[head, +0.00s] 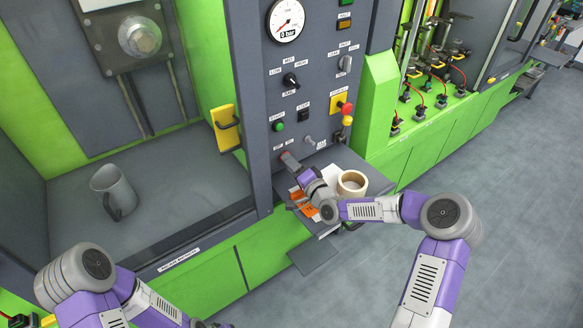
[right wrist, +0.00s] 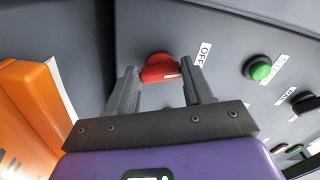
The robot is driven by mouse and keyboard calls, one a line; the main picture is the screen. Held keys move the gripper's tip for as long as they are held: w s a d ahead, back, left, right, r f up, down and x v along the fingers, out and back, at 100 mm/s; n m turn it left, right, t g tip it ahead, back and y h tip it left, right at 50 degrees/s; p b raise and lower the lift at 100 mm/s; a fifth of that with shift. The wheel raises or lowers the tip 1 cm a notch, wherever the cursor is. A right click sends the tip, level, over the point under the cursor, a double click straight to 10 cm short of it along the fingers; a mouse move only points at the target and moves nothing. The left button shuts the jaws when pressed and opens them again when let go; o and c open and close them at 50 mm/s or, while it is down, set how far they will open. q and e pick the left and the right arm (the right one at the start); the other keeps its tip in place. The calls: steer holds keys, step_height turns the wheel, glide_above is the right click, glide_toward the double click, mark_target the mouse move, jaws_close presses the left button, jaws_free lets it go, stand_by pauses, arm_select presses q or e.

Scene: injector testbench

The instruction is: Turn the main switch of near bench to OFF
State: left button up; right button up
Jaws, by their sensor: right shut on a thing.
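The main switch is a red rotary knob (right wrist: 160,66) on the grey control panel of the near bench. In the right wrist view an OFF label (right wrist: 203,55) is just right of it, and a pale mark shows on the knob's lower right part. My right gripper (right wrist: 158,75) has its two fingers on either side of the knob and is shut on it. In the head view my right gripper (head: 291,162) reaches the lower left of the panel and mostly hides the knob. My left arm is at the lower left, its gripper out of view.
A small shelf below the panel holds a tape roll (head: 352,183) and orange items (head: 305,206), close under my right wrist. A green button (head: 278,127) and a red emergency stop (head: 347,108) are nearby.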

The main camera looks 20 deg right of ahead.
stand_by(0.3)
steer(key=o, duration=1)
steer(key=shift+o, duration=0.2)
steer(key=v, duration=0.7)
steer(key=shift+s+d+p, duration=0.1)
steer(key=shift+s+p, duration=0.2)
steer(key=shift+p, duration=0.1)
